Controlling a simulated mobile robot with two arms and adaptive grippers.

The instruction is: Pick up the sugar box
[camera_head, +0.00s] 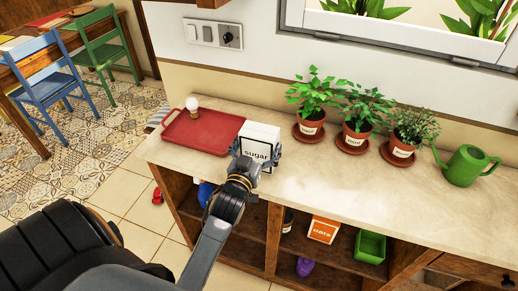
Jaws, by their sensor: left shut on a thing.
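The sugar box (262,132) is white with the dark word "sugar" on its front. It stands upright at the front part of the counter, just right of the red tray. My left gripper (257,158) comes in from the front and is shut on the sugar box, with a finger on each side of it. Whether the box's base touches the counter is hidden behind the gripper. My right gripper is not in view.
The red tray (193,134) holds a light bulb (192,104). Several potted herbs (356,137) and a green watering can (466,166) stand to the right. Shelves below hold an oats box (323,230) and a green bin (370,246). The counter's front right is clear.

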